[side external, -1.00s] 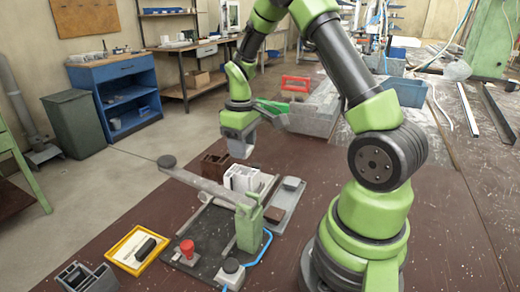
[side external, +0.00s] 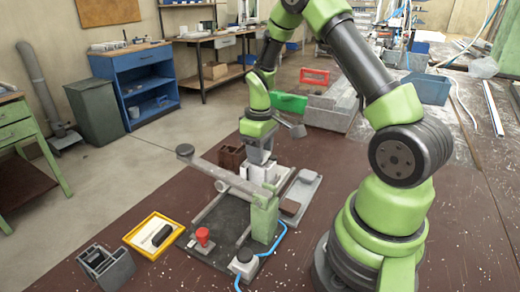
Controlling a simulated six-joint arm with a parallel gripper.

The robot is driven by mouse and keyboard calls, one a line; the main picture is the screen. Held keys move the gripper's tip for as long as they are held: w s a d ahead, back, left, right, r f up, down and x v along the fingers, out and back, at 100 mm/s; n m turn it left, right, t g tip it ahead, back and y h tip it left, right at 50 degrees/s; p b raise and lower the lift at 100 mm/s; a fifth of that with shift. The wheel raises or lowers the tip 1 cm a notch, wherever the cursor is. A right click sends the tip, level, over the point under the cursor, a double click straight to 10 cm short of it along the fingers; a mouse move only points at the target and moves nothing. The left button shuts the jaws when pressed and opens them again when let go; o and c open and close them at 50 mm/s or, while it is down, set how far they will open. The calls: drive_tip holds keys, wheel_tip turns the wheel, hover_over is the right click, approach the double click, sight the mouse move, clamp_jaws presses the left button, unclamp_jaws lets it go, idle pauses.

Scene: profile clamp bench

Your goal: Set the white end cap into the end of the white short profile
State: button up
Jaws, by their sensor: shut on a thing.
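The white short profile (side external: 262,174) stands in the clamp fixture, its upper end facing up under my gripper. My gripper (side external: 259,155) points straight down over that upper end, its fingertips at or very near it. The jaws are shut on the white end cap, which is largely hidden by the fingers and blends with the white profile below. I cannot tell whether the cap touches the profile or is seated in it.
A brown profile (side external: 231,157) stands just left of the white one. The clamp's long lever (side external: 212,171) with a dark knob reaches out to the left.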

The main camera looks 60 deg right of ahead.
drive_tip(key=shift+f, duration=0.5)
idle(1.2)
drive_tip(key=o, duration=1.4)
drive_tip(key=shift+o, duration=0.2)
drive_tip(key=shift+r, duration=0.1)
drive_tip(key=shift+r, duration=2.95)
